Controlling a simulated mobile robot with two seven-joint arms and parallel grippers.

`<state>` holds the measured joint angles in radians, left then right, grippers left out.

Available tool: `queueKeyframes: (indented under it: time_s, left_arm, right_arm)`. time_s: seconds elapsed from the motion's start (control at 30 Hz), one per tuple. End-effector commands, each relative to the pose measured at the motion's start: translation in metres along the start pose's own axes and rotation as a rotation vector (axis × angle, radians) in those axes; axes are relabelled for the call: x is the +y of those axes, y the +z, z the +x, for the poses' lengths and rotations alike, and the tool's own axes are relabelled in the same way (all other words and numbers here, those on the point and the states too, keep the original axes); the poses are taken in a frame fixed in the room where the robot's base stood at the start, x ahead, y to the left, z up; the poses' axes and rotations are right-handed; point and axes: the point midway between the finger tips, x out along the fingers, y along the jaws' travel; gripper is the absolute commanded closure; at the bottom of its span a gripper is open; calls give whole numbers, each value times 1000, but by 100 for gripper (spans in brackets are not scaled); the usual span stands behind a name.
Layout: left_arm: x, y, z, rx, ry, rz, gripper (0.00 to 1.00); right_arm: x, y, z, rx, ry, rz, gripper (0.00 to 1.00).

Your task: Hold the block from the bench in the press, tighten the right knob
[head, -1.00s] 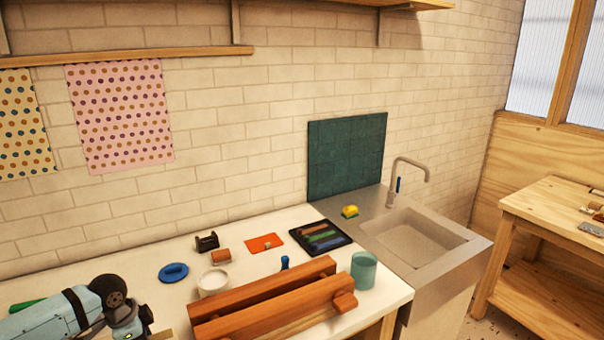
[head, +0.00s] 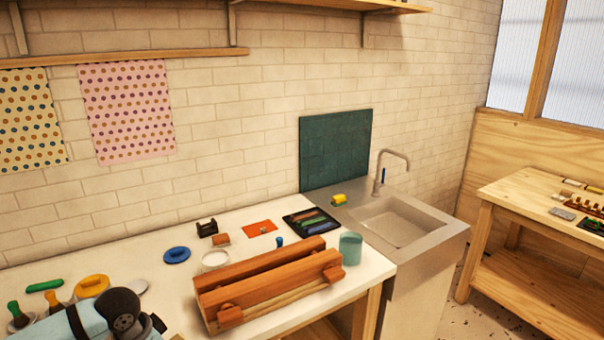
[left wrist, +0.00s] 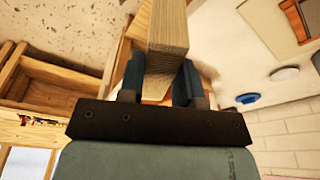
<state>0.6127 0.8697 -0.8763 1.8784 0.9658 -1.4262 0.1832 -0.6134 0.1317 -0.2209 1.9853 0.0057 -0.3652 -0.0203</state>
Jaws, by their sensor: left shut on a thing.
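The wooden press (head: 270,270), two long reddish-brown bars, lies on the white bench toward its right end. Its right knob (head: 333,273) and left knob (head: 230,316) show on the front bar. In the left wrist view my left gripper (left wrist: 160,78) is shut on a pale wooden block (left wrist: 168,25), with one dark finger on each side. The block is clear of the bench top as far as I can tell. In the head view my left arm shows at the lower left; its fingers and the block are hidden. My right gripper is not in view.
A teal cup (head: 350,248) stands close to the press's right end, and a white bowl (head: 215,260) behind its left end. A dark tray (head: 312,222) with coloured bars, an orange card (head: 259,228) and a blue disc (head: 176,255) lie behind. The sink (head: 400,228) is at right.

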Motion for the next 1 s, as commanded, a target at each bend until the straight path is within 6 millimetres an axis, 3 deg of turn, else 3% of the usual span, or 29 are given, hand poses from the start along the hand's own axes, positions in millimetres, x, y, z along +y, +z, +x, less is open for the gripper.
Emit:
queueKeyframes:
  time_s: [0.03,0.2,0.4,1.0]
  left_arm:
    - [16,-2,-7,4,-11,-61,99]
    - [54,-3,-29,4,-61,-307,99]
    - [79,-1,-47,2,-104,-512,99]
    - [87,1,-54,-1,-120,-590,99]
  right_arm:
    - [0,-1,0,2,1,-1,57]
    - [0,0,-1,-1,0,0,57]
    - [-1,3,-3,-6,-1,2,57]
    - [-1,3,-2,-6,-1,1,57]
